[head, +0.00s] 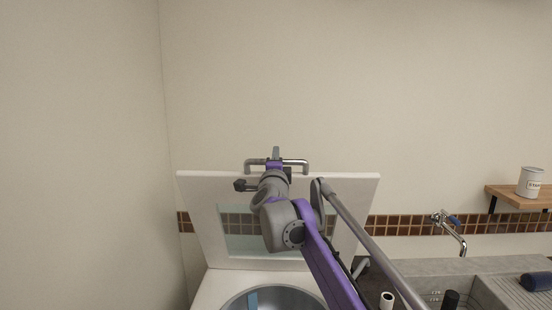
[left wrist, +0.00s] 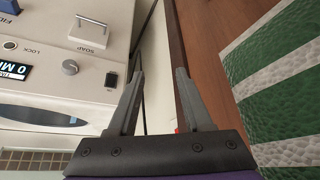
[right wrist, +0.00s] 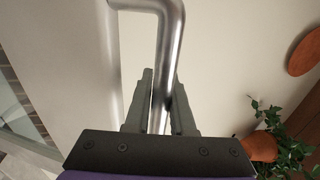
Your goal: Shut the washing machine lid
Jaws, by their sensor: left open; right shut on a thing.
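The washing machine lid (head: 205,215) is a white panel with a glass window, standing open and tilted back toward the wall in the head view. A metal bar handle (head: 297,163) runs along its top edge. My right gripper (head: 276,156) is at this handle, and in the right wrist view its fingers are shut on the handle (right wrist: 169,50). The round metal drum opening (head: 235,300) shows below the lid. My left gripper (left wrist: 162,72) is open and empty in the left wrist view, beside the machine's front panel (left wrist: 60,100) with its knob and display.
A stone sink with a tap (head: 450,232) stands to the right, with bottles near it. A wooden shelf (head: 520,195) holds a white canister (head: 530,181). A green and white striped rug (left wrist: 280,80) lies on the wooden floor. A potted plant (right wrist: 285,140) shows in the right wrist view.

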